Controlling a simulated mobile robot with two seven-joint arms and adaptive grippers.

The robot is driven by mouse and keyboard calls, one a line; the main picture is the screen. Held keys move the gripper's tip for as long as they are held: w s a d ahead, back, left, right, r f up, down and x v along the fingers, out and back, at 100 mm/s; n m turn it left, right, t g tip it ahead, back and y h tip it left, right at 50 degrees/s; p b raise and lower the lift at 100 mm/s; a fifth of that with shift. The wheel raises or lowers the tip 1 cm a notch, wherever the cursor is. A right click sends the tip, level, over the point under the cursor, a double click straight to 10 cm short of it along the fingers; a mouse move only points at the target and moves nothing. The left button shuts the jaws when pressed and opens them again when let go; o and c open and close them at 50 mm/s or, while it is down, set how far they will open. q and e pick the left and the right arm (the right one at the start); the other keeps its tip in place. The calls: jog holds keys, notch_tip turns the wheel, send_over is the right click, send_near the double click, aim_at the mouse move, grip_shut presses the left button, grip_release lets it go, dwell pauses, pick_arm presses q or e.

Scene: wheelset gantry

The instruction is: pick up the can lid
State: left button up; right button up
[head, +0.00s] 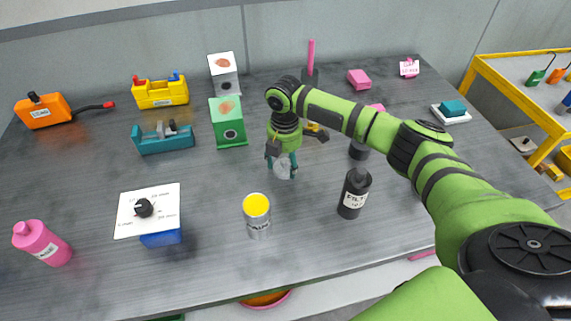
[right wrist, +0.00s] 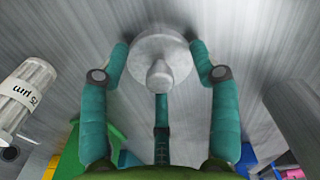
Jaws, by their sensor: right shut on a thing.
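The can lid (head: 283,171) is a pale grey metal disc in the middle of the bench in the head view. In the right wrist view the lid (right wrist: 157,48) shows as a round disc with a knob pointing at the camera. My right gripper (head: 282,160) points down and is shut on the lid, its teal fingers (right wrist: 160,62) on either side. I cannot tell whether the lid touches the bench. An open-looking can (head: 258,222) with yellow at its top stands upright in front of the gripper, apart from it. My left gripper is not in view.
A black bottle (head: 355,193) stands right of the can. A blue box with a white dial plate (head: 160,203) stands left, and a pink bottle (head: 43,243) farther left. A green box (head: 228,122) and teal holder (head: 164,139) are behind. The bench (head: 215,190) is clear between gripper and dial.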

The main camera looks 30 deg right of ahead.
aim_at(286, 161)
jog(key=shift+r, duration=0.6)
notch_tip(286, 161, up, 3)
jog(key=shift+s+f+b, duration=0.1)
jog(key=shift+s+b, duration=0.05)
jog(key=shift+b, duration=0.45)
jog(key=s+d+r+b, duration=0.1)
jog(key=s+d+r, duration=0.1)
jog(key=s+r, duration=0.7)
jog(key=s+a+r+n+p, duration=0.2)
jog(key=a+n+p, duration=0.6)
jog(key=n, duration=0.1)
jog(key=s+a+r+n+p, duration=0.2)
jog(key=a+r+n+p, duration=0.1)
jog(key=a+n+p, duration=0.55)
jog(key=shift+n, duration=0.35)
jog(key=f+b, duration=0.2)
jog(key=d+f+b, duration=0.1)
jog(key=f+b, duration=0.1)
jog(key=b, duration=0.1)
jog(key=shift+w+f, duration=0.15)
jog(key=shift+f, duration=1.05)
